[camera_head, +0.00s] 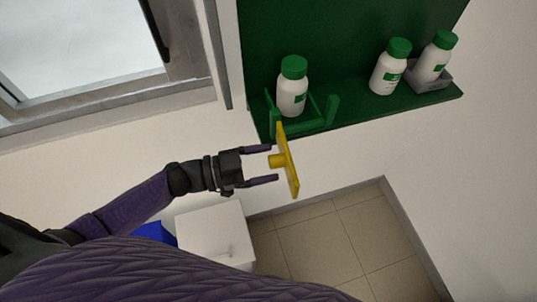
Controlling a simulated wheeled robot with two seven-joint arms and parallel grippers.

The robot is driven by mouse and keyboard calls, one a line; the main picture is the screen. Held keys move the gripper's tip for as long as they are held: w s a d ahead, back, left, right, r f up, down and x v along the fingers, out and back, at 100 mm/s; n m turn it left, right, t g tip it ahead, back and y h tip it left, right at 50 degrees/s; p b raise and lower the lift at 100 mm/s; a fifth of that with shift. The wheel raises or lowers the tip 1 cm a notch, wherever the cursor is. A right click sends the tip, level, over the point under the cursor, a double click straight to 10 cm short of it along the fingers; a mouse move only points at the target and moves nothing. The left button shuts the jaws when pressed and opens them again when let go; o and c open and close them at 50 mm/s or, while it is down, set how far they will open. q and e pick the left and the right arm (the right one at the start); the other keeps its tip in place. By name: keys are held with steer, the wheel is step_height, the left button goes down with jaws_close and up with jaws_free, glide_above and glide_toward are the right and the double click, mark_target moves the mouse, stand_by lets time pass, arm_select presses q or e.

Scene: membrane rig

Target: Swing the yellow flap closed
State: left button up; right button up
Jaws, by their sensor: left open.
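The yellow flap (289,174) stands out edge-on from the front of a green shelf (350,123), at the shelf's left part, and is swung open. I cannot tell whether the fingers touch the knob. Behind the flap, a white bottle with a green cap (292,88) stands in a green frame (330,110) on the shelf. My right gripper does not show.
Two more green-capped white bottles stand to the right on the shelf, one alone (388,70) and one in a grey holder (428,82). A window (80,45) is at upper left. A white cabinet (213,228) and a blue object (155,233) are below. Tiled floor (350,235) is free at lower right.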

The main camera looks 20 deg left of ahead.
arm_select(q)
steer(key=shift+w+d, duration=0.1)
steer(key=shift+d, duration=0.4)
jaws_close()
stand_by(1.1)
